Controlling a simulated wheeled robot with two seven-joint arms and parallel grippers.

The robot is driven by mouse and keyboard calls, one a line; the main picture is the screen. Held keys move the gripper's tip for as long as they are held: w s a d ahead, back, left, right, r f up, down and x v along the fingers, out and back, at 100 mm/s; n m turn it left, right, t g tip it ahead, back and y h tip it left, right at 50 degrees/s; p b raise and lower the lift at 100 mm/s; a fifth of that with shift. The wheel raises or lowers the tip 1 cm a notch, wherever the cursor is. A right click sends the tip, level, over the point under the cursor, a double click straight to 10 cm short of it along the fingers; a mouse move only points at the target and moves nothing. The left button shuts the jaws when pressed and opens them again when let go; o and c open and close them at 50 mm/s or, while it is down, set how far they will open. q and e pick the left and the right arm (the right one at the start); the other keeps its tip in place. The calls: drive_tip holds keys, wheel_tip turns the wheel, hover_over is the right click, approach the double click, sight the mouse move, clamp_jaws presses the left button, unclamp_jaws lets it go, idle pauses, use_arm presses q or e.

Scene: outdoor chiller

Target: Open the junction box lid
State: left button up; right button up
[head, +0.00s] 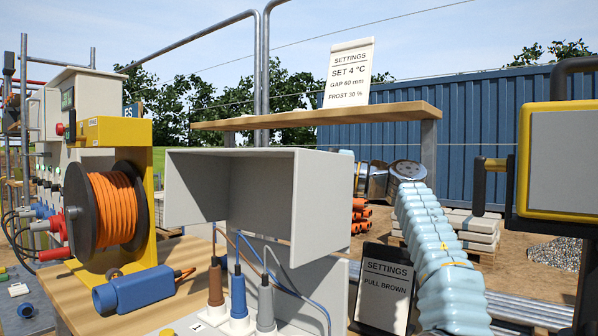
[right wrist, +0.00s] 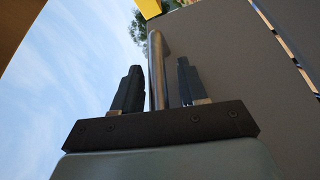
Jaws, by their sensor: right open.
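A grey box-shaped housing (head: 325,205), which looks like the junction box or its lid, stands in the middle of the head view with its hollow side towards me. Brown, blue (head: 238,300) and grey plugs stand below it. My right arm, in a pale blue sleeve, reaches up beside its right wall. In the right wrist view my right gripper (right wrist: 157,70) is open, with a curved metal bar (right wrist: 157,45) between its fingers. A grey-brown panel (right wrist: 235,75) fills the right of that view. I cannot tell which part the bar belongs to. My left gripper is not in view.
A wooden shelf (head: 310,115) with a settings sign (head: 348,72) runs above the housing. An orange cable reel (head: 112,210) and a blue connector (head: 133,289) are at left. A yellow-framed panel (head: 525,160) stands at right. A dark settings sign (head: 384,290) stands below.

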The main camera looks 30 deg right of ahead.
drive_tip(key=v, duration=1.2)
